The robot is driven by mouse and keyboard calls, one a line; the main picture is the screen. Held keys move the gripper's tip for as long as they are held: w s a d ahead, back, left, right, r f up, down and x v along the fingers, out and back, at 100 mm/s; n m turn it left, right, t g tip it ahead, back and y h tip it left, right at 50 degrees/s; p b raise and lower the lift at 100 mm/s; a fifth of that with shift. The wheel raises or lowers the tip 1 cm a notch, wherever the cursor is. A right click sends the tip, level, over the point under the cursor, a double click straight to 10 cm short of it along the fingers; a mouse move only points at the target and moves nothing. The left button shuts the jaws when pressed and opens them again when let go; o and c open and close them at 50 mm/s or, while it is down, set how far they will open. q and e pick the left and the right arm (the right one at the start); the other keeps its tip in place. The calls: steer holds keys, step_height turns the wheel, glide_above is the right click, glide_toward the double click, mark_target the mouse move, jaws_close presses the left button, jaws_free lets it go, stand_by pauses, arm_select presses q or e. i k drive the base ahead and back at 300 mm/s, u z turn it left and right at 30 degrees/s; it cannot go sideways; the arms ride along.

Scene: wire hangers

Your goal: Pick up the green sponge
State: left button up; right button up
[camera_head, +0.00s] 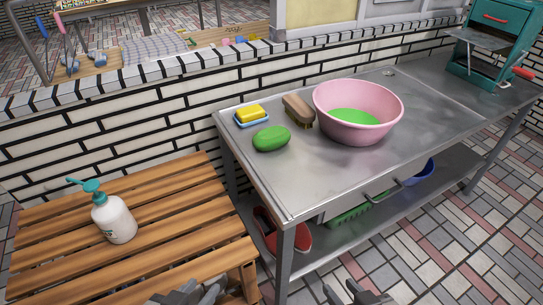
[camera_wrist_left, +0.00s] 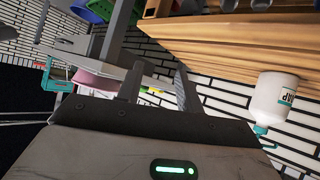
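The green sponge (camera_head: 271,138) is a rounded oval lying on the metal table (camera_head: 300,183) near its left end. It is in front of a yellow sponge (camera_head: 250,113) on a blue dish (camera_head: 252,122) and a brown brush (camera_head: 298,111). My left gripper (camera_head: 200,291) is at the bottom of the head view, well short of the green sponge. In the left wrist view (camera_wrist_left: 157,78) its fingers are apart with nothing between them. My right gripper (camera_head: 346,290) is at the bottom edge, fingers apart and empty, partly cut off.
A pink basin (camera_head: 335,126) with something green inside stands right of the brush. A soap bottle (camera_head: 116,222) stands on a slatted wooden bench (camera_head: 170,200) at left. A teal machine (camera_head: 495,45) is at the far right. The table's front is bare.

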mark_target(269, 139)
steer(key=u, duration=1.3)
steer(key=i, duration=0.35)
steer(key=z, duration=0.15)
